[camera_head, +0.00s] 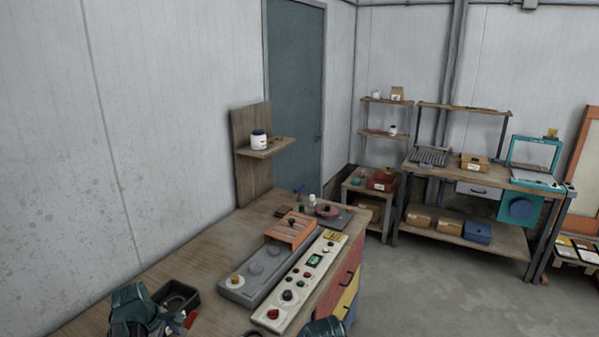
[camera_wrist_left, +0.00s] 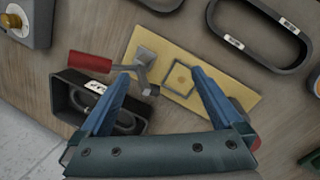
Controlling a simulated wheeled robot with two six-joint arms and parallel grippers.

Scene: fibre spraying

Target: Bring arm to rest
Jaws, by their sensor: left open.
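My left arm shows as a teal part (camera_head: 135,308) at the bottom left of the head view, over the wooden workbench; its fingertips are not clear there. In the left wrist view my left gripper (camera_wrist_left: 161,75) is open, with two blue fingers apart. Past the fingers lies a yellow board (camera_wrist_left: 235,92) with a small square frame on it. A grey metal tool with a red handle (camera_wrist_left: 90,61) lies partly over the board. I see nothing held between the fingers. A teal part of my right arm (camera_head: 325,328) shows at the bottom edge; its fingertips are out of view.
The workbench (camera_head: 205,252) carries a black tray (camera_head: 177,297), a grey panel (camera_head: 245,288) and a white control panel (camera_head: 298,290) with buttons. An orange slotted piece (camera_head: 291,228) stands behind. A wall shelf (camera_head: 268,148) holds a white jar (camera_head: 259,140). Clear floor lies right.

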